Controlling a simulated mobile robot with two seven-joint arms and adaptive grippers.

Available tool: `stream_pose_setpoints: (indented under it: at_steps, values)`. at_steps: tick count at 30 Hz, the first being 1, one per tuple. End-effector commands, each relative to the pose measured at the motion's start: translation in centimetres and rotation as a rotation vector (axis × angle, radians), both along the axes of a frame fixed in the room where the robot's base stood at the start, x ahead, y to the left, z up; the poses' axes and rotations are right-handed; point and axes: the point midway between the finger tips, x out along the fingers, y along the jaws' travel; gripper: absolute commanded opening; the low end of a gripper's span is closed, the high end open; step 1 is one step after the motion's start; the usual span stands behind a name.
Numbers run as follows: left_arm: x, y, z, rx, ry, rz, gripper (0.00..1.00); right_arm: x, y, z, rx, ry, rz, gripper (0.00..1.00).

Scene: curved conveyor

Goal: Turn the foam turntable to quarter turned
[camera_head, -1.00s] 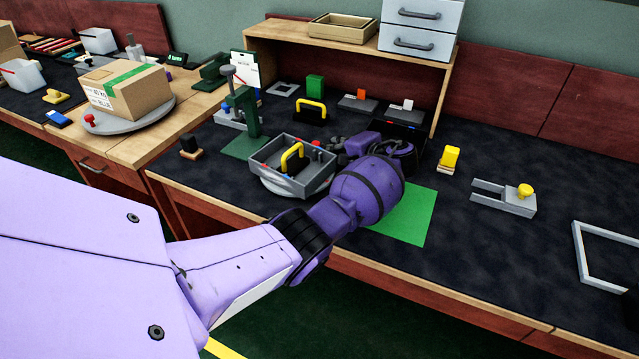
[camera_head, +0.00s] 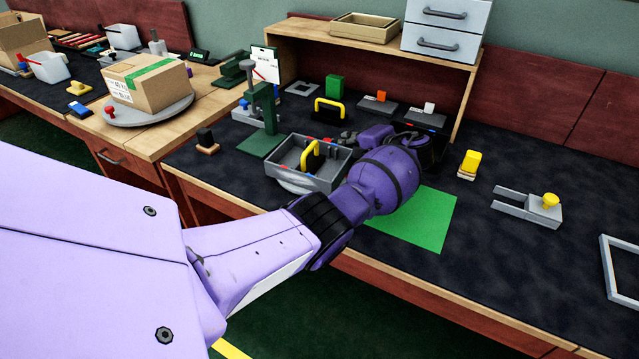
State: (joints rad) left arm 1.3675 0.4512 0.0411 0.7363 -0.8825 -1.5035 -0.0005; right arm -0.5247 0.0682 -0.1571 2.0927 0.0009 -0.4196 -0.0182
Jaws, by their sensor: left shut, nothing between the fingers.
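A grey open tray (camera_head: 283,180) with a yellow handle (camera_head: 312,153) sits on a pale round turntable (camera_head: 294,187), mostly hidden beneath it. A second grey turntable (camera_head: 150,118) with a red knob (camera_head: 110,111) bears a cardboard box (camera_head: 146,85) on the left bench. I cannot tell from looks which one is foam. My left gripper (camera_head: 350,138) is shut and empty, beside the tray's back right corner; I cannot tell whether it touches. My purple wrist hides part of the bench behind it. My right gripper is not in view.
A green mat (camera_head: 425,222) lies in front of my left wrist. A yellow block (camera_head: 468,163) and a grey slotted fixture (camera_head: 530,206) stand to the right. The dark bench top at right is mostly clear.

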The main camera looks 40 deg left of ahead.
Motion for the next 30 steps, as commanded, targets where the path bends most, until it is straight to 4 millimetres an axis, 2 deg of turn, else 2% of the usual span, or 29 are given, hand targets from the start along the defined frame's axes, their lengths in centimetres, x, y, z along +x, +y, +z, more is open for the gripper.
stream_pose_setpoints:
  at_steps: [9, 13, 17, 24, 30]
  values:
    - [0.0, -0.1, 0.1, -0.001, 0.000, 0.001, 0.00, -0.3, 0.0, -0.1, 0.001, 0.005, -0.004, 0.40]
    - [0.0, -0.9, 0.4, 0.000, -0.002, 0.000, 0.00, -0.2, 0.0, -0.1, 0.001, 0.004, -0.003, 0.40]
    - [-0.2, -3.0, 1.1, -0.002, -0.003, -0.001, 0.00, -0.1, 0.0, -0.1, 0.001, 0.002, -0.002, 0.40]
    - [-0.5, -7.9, 3.0, -0.001, -0.002, -0.001, 0.00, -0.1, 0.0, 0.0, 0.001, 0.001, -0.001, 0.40]
    - [-0.8, -10.5, 4.0, 0.000, -0.002, 0.000, 0.00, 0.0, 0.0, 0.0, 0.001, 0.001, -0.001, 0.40]
